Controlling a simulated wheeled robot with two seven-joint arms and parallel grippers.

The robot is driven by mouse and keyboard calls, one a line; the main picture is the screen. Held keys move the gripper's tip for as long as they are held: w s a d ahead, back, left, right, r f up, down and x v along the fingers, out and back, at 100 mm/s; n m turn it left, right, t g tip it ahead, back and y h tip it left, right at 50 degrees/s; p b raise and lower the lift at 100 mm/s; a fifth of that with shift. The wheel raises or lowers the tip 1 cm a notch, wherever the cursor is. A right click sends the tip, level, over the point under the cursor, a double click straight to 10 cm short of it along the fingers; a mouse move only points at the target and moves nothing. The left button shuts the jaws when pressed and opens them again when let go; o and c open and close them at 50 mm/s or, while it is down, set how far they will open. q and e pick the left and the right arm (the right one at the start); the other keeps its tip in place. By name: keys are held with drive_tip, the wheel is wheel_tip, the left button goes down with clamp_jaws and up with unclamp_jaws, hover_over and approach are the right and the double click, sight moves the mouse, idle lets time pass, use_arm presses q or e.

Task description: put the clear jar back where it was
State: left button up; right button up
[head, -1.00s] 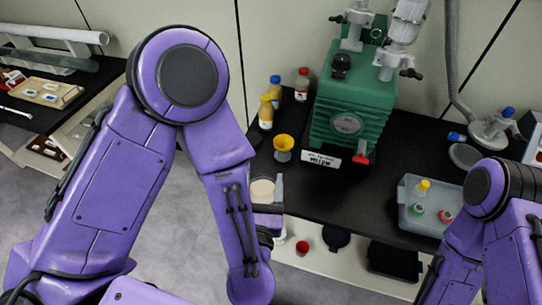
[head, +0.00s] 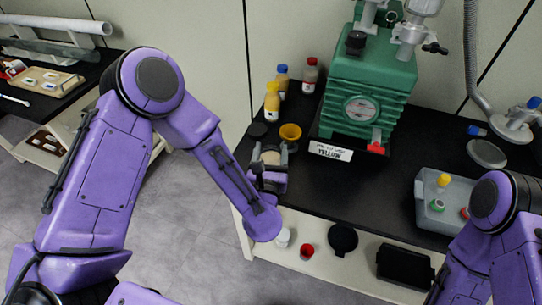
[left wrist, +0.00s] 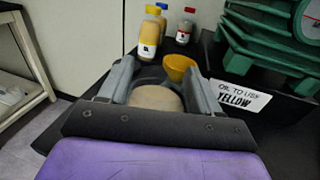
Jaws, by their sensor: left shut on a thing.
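The clear jar (head: 270,157), with a pale beige top or contents, is between the fingers of my left gripper (head: 268,172) in the head view. It sits at the left end of the black table, just in front of the yellow funnel (head: 290,132). In the left wrist view the jar (left wrist: 157,98) shows between the two grey fingers, which are shut on it. I cannot tell whether its base touches the table. My right arm shows at the lower right of the head view, but its gripper is out of sight.
Bottles with yellow (head: 272,100), blue (head: 282,80) and red (head: 309,75) caps stand behind. A green pump (head: 370,95) with a "YELLOW" label (head: 330,151) stands right of the funnel. A dark round item (head: 258,131) lies nearby. A grey bin (head: 425,205) is at right.

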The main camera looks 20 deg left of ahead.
use_arm(q)
drive_tip(key=shift+d+f, duration=0.1)
drive_tip(key=shift+f, duration=0.9)
drive_tip(key=o, duration=1.3)
drive_tip(key=shift+o, duration=0.2)
